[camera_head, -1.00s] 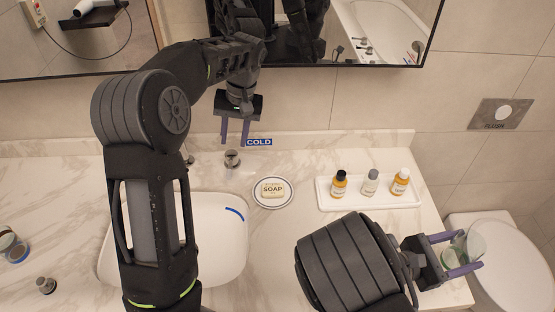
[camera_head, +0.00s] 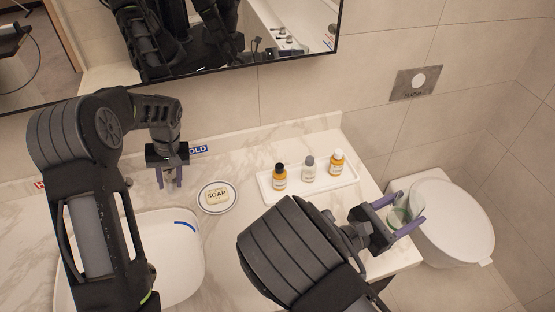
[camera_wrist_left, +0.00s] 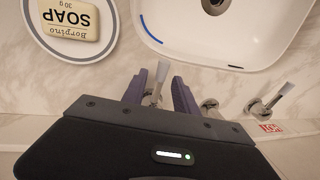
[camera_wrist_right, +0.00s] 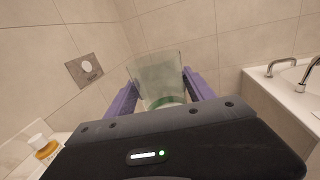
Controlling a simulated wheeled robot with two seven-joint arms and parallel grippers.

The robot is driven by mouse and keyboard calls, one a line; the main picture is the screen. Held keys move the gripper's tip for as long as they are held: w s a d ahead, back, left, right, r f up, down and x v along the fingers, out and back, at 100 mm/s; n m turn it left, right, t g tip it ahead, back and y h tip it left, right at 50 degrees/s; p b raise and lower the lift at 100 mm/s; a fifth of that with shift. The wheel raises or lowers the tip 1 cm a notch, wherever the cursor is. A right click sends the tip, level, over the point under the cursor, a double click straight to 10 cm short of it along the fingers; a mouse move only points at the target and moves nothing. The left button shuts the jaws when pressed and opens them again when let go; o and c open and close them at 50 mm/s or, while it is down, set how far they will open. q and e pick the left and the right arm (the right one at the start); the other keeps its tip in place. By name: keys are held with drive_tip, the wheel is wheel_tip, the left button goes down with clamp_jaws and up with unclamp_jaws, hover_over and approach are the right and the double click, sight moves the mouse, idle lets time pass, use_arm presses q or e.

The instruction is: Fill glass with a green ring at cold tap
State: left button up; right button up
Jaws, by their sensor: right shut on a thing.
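The clear glass with a green ring (camera_head: 398,214) is between the fingers of my right gripper (camera_head: 408,212), which is shut on it. It is beyond the counter's right end, in front of the toilet. In the right wrist view the glass (camera_wrist_right: 158,78) looks roughly upright, with the green band low on it. My left gripper (camera_head: 169,178) is open and points down just below the blue COLD label (camera_head: 198,149). In the left wrist view the cold tap handle (camera_wrist_left: 157,83) shows between its parted fingers; I cannot tell whether they touch. The tap is mostly hidden in the head view.
The white basin (camera_head: 186,265) is below my left arm. A soap dish (camera_head: 216,208) and a white tray (camera_head: 349,180) with small bottles stand on the counter. The toilet (camera_head: 462,222) is at the right. A red-marked label (camera_wrist_left: 270,128) is beside another tap handle.

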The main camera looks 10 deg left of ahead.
use_arm(q)
drive_tip(key=shift+f, duration=0.2)
clamp_jaws()
idle(0.3)
idle(1.1)
